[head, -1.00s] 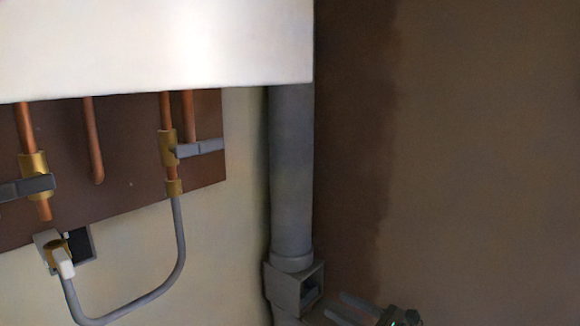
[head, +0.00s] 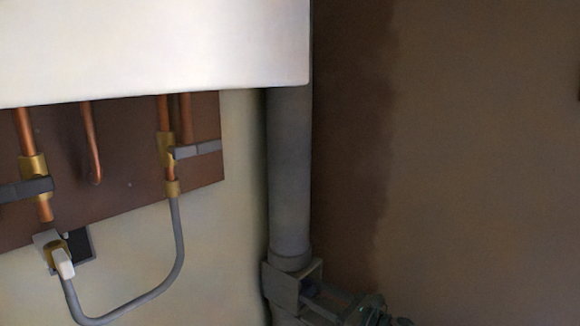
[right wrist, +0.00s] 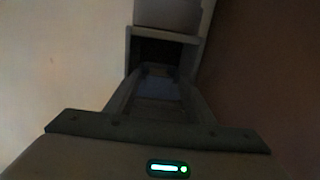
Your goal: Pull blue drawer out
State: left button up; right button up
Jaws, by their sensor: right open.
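A grey box-like housing (head: 281,285) with an open front sits at the foot of a grey vertical pipe (head: 290,180) in the head view. It also shows in the right wrist view (right wrist: 166,36), its opening dark. A dim bluish part (right wrist: 160,87), which looks like the blue drawer, lies between my fingers below that opening; its edges are hard to make out. My right gripper (head: 308,297) is open, its fingertips at the housing's opening; the fingers flank the bluish part in the right wrist view (right wrist: 160,76). I cannot tell whether they touch it. My left gripper is not in view.
A large white casing (head: 150,45) hangs above. Copper pipes with brass valves (head: 168,150) run down a brown board (head: 120,150). A grey hose (head: 180,240) loops below, left of the pipe. The brown wall (head: 480,160) at right is bare.

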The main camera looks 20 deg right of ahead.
jog(key=shift+w+r, duration=0.1)
jog(key=shift+r, duration=0.05)
jog(key=shift+r, duration=0.1)
jog(key=c, duration=0.8)
jog(key=shift+o, duration=0.2)
